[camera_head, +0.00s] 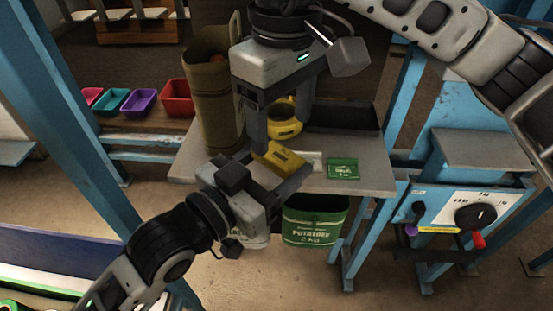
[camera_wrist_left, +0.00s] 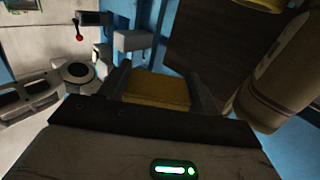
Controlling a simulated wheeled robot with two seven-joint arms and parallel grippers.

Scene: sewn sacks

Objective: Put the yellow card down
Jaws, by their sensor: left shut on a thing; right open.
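My left gripper (camera_head: 285,177) is shut on the yellow card (camera_head: 279,157), which it holds over the grey table (camera_head: 375,181). The yellow card also shows between the fingers in the left wrist view (camera_wrist_left: 157,88). My right gripper (camera_head: 279,127) is open, pointing down just above and behind the yellow card. A yellow ring-shaped thing (camera_head: 287,129) shows between its fingers in the picture; I cannot tell whether they touch it. A green card (camera_head: 343,169) lies on the table to the right, with a pale card (camera_head: 312,161) beside it, partly hidden.
A tall olive sack (camera_head: 211,110) stands open at the table's left. A dark tray (camera_head: 345,116) is at the back. A green potatoes bin (camera_head: 315,222) hangs below the front edge, beside a mostly hidden white one. A control panel (camera_head: 465,212) is at right, small coloured bins (camera_head: 177,97) at left.

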